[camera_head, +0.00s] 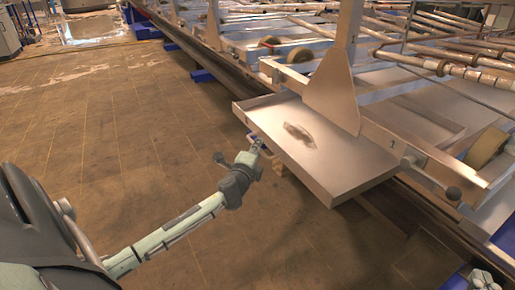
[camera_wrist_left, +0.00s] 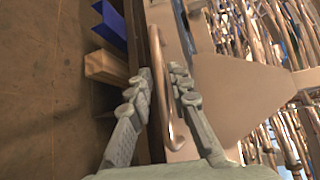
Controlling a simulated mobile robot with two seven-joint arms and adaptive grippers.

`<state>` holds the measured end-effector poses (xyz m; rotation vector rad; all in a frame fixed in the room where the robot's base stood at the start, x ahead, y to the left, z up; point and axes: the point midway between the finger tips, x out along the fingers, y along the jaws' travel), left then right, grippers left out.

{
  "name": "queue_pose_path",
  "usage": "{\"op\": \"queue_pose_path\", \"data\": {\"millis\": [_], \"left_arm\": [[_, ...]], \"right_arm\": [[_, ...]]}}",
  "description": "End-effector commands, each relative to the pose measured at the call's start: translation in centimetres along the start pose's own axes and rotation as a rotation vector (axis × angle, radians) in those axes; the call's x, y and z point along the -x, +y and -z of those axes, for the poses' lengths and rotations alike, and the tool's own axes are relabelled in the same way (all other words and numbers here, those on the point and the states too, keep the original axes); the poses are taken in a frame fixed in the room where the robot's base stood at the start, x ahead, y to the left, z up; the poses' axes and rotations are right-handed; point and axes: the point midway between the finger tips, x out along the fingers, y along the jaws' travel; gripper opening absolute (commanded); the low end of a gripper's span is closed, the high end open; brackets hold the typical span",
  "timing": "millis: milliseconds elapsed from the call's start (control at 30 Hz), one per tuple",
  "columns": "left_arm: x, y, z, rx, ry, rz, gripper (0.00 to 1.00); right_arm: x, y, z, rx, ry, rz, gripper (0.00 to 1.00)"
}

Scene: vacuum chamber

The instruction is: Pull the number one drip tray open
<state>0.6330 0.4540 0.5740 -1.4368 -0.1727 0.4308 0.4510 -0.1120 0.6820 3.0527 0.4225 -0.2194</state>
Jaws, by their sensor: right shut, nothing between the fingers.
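The drip tray (camera_head: 345,168) is a shallow, bare-metal tray that juts out from the side of the chamber frame in the head view. A dark smear marks its floor. My left gripper (camera_head: 259,145) is at the tray's outer front edge. In the left wrist view, the curved metal handle (camera_wrist_left: 158,55) runs between my left gripper's fingers (camera_wrist_left: 161,72), with a gap visible beside it. The fingers look apart; firm contact cannot be seen. My right gripper (camera_head: 483,279) shows only in part at the bottom right corner, shut and away from the tray.
An upright metal plate (camera_head: 333,88) stands over the tray's back edge. Rollers (camera_head: 488,147) and pipes (camera_head: 440,65) fill the frame behind. The tiled floor (camera_head: 95,125) at left is clear.

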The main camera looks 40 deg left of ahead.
Motion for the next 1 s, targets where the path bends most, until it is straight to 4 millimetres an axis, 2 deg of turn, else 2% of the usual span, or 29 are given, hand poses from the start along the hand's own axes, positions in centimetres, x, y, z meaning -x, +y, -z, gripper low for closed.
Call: {"op": "queue_pose_path", "data": {"millis": [267, 367, 700, 833, 1000], "left_arm": [[0.7, 0.0, 0.0, 0.000, 0.000, 0.001, 0.19], [2.1, 0.0, 0.0, -0.001, 0.000, 0.000, 0.19], [9.2, 0.1, 0.0, 0.001, 0.001, -0.001, 0.19], [11.0, 0.0, 0.0, 0.001, 0.000, -0.001, 0.19], [12.0, -0.1, 0.0, 0.000, -0.001, 0.001, 0.19]], "right_arm": [[0.0, 0.0, 0.0, 0.001, 0.000, 0.000, 0.00], [0.0, 0.0, 0.0, 0.001, 0.000, 0.000, 0.00], [0.0, 0.0, 0.0, 0.000, 0.001, 0.000, 0.00], [0.0, 0.0, 0.0, 0.000, 0.001, 0.000, 0.00], [0.0, 0.0, 0.0, 0.000, 0.001, 0.000, 0.00]]}}
